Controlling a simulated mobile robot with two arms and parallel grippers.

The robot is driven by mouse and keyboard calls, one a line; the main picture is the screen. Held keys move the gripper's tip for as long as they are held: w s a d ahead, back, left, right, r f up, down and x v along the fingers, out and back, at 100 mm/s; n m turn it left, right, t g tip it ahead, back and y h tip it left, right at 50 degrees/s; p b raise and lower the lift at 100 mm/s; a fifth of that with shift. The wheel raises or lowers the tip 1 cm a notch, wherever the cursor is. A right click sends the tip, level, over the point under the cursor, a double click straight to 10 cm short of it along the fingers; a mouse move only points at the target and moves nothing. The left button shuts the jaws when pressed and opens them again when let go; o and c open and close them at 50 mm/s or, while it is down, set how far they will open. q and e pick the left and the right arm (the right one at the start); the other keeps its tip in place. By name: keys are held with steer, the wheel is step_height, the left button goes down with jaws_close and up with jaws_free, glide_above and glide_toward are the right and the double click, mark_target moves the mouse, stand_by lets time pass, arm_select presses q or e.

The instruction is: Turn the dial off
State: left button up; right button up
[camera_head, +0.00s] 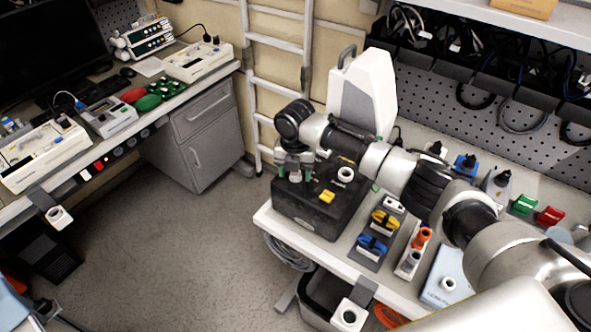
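A black box-shaped unit (309,215) sits at the left end of the right bench, with a yellow part (327,196) and a white round part (345,174) on top. My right gripper (295,173) points down at the rear left of this unit's top. Its fingertips are at or just above the top surface. They are small and partly merged with what lies between them, so I cannot tell whether they hold a dial. Which part is the task's dial is not clear. My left gripper is not in view.
Blue and yellow valve-like parts (372,245) and an orange-topped part (421,238) stand right of the black unit. A white upright device (362,90) stands behind it. The left bench holds several pumps (108,114). The floor (190,245) between is open.

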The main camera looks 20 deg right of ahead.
step_height(320, 180, up, 11)
steer(key=b, duration=0.3)
steer(key=shift+f, duration=0.1)
stand_by(0.5)
